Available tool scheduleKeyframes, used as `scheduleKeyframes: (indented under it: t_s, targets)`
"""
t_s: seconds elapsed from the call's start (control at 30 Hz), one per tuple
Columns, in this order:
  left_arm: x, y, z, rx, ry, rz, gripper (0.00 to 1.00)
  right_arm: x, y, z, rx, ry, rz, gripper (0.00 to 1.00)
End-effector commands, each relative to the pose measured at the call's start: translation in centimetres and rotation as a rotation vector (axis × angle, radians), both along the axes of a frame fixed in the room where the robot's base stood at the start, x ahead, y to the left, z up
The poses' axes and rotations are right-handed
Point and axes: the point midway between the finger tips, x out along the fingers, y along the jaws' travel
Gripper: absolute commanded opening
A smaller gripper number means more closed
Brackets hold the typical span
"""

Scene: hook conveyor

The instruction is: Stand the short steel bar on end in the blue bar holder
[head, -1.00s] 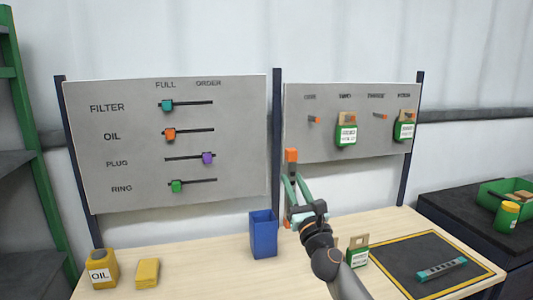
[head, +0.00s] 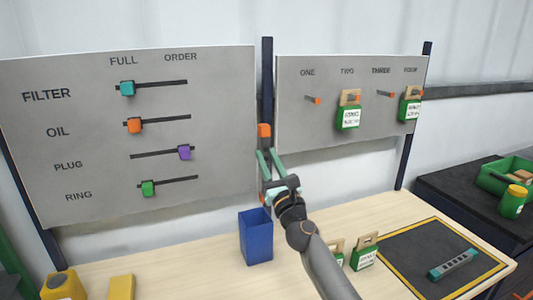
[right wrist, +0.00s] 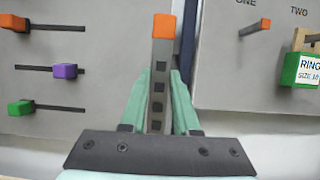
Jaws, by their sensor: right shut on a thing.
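My right gripper (head: 268,154) is shut on a grey steel bar with orange ends (head: 264,131). The bar is upright, and its lower end shows just above the blue bar holder's rim in the head view. In the right wrist view the bar (right wrist: 158,85) stands between the green fingers (right wrist: 160,78), with holes along its face. The open-topped blue bar holder (head: 256,240) stands on the table. Another steel bar with teal ends (head: 453,264) lies on the black mat. My left gripper is out of view.
The yellow-edged black mat (head: 420,240) is at the table's right. Green tagged packs (head: 364,253) stand beside my right arm. A yellow oil can (head: 62,286) and yellow block (head: 121,287) are at front left. A slider board (head: 215,90) and hook board (head: 300,130) stand behind.

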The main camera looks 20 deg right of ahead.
Motion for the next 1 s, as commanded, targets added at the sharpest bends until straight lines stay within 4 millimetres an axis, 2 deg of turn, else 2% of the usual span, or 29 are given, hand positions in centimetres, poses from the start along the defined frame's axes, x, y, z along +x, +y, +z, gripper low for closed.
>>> scheduleKeyframes:
  t_s: [0.3,1.0]
  targets:
    - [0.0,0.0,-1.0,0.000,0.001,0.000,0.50,0.0,0.1,-3.1,0.008,0.008,0.001,0.00]
    - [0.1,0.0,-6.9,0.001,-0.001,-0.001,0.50,0.0,0.0,-8.7,0.000,0.004,0.000,0.00]
